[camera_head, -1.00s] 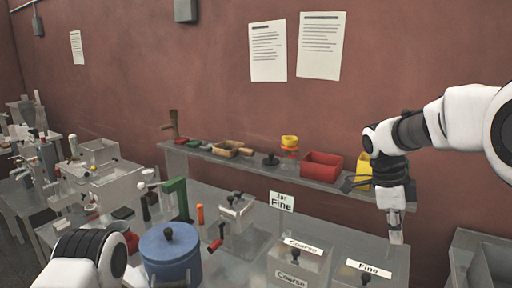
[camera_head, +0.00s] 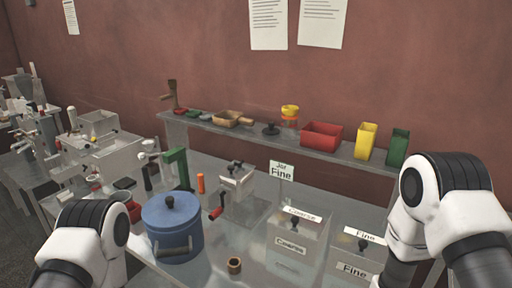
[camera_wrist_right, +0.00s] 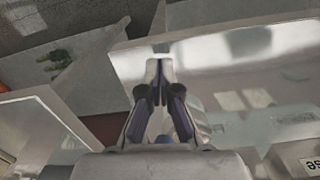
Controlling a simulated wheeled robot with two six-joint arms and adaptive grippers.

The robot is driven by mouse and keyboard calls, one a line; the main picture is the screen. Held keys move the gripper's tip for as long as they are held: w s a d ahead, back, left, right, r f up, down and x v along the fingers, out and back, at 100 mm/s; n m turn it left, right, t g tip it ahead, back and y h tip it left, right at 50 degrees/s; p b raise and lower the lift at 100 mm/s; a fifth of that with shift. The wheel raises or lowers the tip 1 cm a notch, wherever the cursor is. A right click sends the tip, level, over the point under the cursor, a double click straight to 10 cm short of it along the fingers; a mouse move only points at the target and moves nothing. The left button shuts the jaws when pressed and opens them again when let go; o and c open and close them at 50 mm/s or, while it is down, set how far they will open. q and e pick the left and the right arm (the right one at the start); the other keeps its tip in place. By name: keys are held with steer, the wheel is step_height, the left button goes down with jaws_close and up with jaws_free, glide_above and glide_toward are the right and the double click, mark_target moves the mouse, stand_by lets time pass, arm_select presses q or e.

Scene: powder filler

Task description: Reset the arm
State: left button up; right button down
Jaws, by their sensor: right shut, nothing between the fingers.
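My right gripper (camera_wrist_right: 160,68) shows in the right wrist view with its two dark fingers together, empty, over a pale table surface. In the head view my right arm (camera_head: 440,205) is folded at the lower right and its gripper is out of frame. My left arm (camera_head: 88,240) shows at the lower left; its gripper is not in view.
A blue lidded pot (camera_head: 172,228), a small brown ring (camera_head: 234,265), a Coarse bin (camera_head: 297,245) and a Fine bin (camera_head: 357,255) stand on the table. The shelf behind holds a red tray (camera_head: 322,135), a yellow container (camera_head: 366,141) and a green container (camera_head: 397,148).

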steer(key=s+f+n, duration=0.4)
steer(key=s+n, duration=0.3)
steer(key=s, duration=0.9)
step_height(320, 180, down, 15)
steer(key=b, duration=1.4)
steer(key=shift+w+n+t, duration=0.3)
steer(key=shift+w+t, duration=0.1)
steer(key=shift+w, duration=0.05)
steer(key=shift+r, duration=0.1)
